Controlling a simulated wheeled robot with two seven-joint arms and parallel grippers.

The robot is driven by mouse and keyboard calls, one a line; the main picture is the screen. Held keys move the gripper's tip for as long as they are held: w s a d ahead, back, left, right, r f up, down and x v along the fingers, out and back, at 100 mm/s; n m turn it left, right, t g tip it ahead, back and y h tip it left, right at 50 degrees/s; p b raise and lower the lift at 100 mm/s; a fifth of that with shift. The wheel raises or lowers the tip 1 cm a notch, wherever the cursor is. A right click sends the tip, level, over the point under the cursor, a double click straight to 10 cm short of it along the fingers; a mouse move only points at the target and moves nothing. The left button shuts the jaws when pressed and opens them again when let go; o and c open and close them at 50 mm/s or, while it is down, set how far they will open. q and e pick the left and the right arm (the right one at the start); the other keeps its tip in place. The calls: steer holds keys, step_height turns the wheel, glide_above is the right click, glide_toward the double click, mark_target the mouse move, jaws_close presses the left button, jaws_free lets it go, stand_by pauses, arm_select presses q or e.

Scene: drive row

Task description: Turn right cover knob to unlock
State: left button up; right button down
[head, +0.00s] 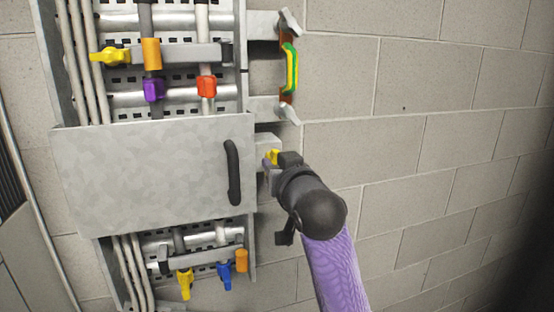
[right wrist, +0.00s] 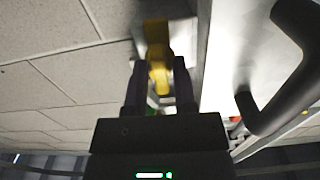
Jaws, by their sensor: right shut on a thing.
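The right cover knob is yellow (head: 272,156) and sits on a small grey bracket at the right edge of the grey cover (head: 140,170). My right gripper (head: 278,162) is at the knob and partly hides it in the head view. In the right wrist view the yellow knob (right wrist: 158,72) stands between the two dark fingers of my right gripper (right wrist: 159,80), which are shut on it. The cover is closed over the middle of the panel and has a black handle (head: 233,172), which also shows in the right wrist view (right wrist: 285,75). My left gripper is not in view.
Above the cover are yellow, purple and red valve handles (head: 207,86) on pipes. Below it are more yellow, blue and orange parts (head: 241,260). A green and yellow handle (head: 291,70) is at the upper right. The block wall (head: 450,150) to the right is bare.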

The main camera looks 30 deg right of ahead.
steer(key=shift+n, duration=0.3)
stand_by(0.4)
steer(key=c, duration=0.6)
jaws_free()
steer(key=shift+s, duration=0.1)
steer(key=b+v, duration=0.6)
steer(key=v, duration=0.4)
steer(key=shift+a, duration=0.1)
